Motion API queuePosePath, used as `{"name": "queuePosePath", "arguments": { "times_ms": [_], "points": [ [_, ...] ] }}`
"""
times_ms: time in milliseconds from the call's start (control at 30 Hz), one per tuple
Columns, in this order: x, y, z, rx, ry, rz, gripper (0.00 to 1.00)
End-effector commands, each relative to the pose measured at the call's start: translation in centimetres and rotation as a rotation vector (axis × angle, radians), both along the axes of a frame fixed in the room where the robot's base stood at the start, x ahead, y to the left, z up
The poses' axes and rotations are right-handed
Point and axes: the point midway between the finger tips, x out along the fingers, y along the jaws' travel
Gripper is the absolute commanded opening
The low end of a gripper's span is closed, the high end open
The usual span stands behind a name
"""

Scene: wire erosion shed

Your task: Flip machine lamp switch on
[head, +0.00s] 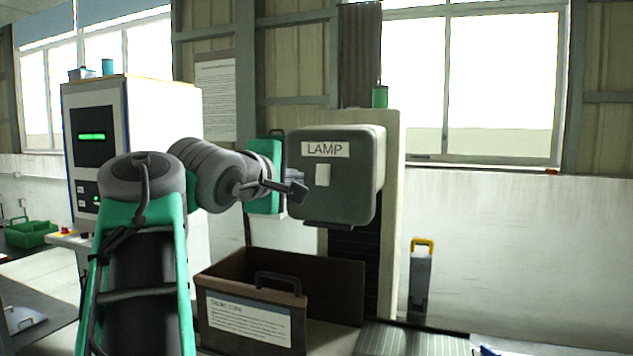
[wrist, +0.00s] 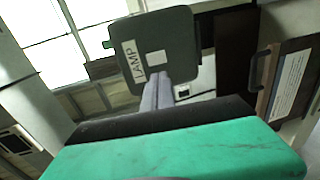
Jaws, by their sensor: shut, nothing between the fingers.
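A dark grey box (head: 350,195) with a white LAMP label (head: 325,149) is mounted on a pale upright panel. A small white rocker-like switch (head: 323,175) sits on its front face below the label. In the wrist view the box (wrist: 181,32) appears turned sideways, with the switch (wrist: 157,57) beside the label. My gripper (head: 299,191) is shut and empty, in front of the box and just left of and below the switch in the head view. In the wrist view its fingers (wrist: 157,84) point towards the switch. Whether they touch the box, and the switch's position, I cannot tell.
A brown open bin (head: 345,285) stands below the box. A white machine cabinet (head: 160,125) with a dark screen stands at the left. A yellow-handled grey object (head: 421,280) stands right of the panel. The wall right of the box is clear.

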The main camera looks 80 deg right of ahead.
Motion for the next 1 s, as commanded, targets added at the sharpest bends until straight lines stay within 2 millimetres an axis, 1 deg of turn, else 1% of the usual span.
{"name": "queuePosePath", "arguments": {
  "times_ms": [167,267,367,700,800,900,1000],
  "points": [
    [0.1,-0.1,0.0,0.001,0.0,0.002,0.0],
    [0.0,-0.8,-0.2,0.002,0.001,0.0,0.0],
    [-0.2,-2.3,-0.5,0.004,0.001,-0.001,0.0],
    [-0.9,-9.6,-1.5,0.005,0.0,0.0,0.0],
    [-1.0,-11.5,-1.7,0.004,-0.001,0.002,0.0],
    [-1.1,-12.8,-2.0,0.004,-0.001,0.004,0.0],
    [-1.1,-13.5,-2.2,0.003,-0.002,0.005,0.0]
  ]
}}
